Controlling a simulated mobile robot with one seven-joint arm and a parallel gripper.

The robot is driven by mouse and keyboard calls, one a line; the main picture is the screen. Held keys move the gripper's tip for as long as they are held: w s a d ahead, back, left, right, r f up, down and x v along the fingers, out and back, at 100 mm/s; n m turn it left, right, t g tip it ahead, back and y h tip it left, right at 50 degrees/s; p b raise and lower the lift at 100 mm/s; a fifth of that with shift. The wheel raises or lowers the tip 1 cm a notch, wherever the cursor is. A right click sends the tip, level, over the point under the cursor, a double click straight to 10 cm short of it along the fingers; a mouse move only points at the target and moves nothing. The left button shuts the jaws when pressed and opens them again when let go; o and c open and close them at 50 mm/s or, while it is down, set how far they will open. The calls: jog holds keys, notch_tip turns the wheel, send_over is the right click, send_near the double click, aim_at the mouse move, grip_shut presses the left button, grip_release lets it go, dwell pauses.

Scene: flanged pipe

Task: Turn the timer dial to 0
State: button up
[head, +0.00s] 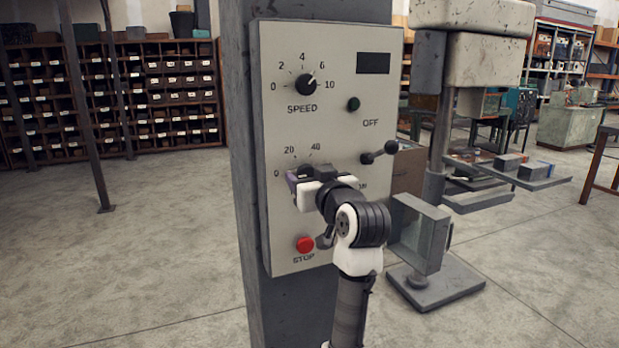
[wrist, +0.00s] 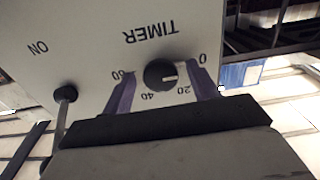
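The timer dial is a round black knob with a white pointer line. In the wrist view the timer dial (wrist: 160,74) shows upside down, its pointer aimed between the 0 and 20 marks. In the head view my gripper hides most of the dial and its TIMER label. My gripper (head: 308,174) is in front of the lower part of the grey control panel (head: 335,90). In the wrist view my gripper (wrist: 163,92) is open, its purple-lined fingers apart on either side of the dial with gaps visible. I cannot tell how far the fingertips are from the panel face.
Right of my gripper, a black ON/OFF lever (head: 379,153) sticks out of the panel. A drill-press-like machine (head: 470,70) stands to the right.

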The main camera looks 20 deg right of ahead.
jog(key=shift+s, duration=0.1)
jog(key=s+b, duration=0.3)
jog(key=s, duration=1)
jog(key=shift+s+d, duration=0.25)
jog(key=shift+s, duration=0.05)
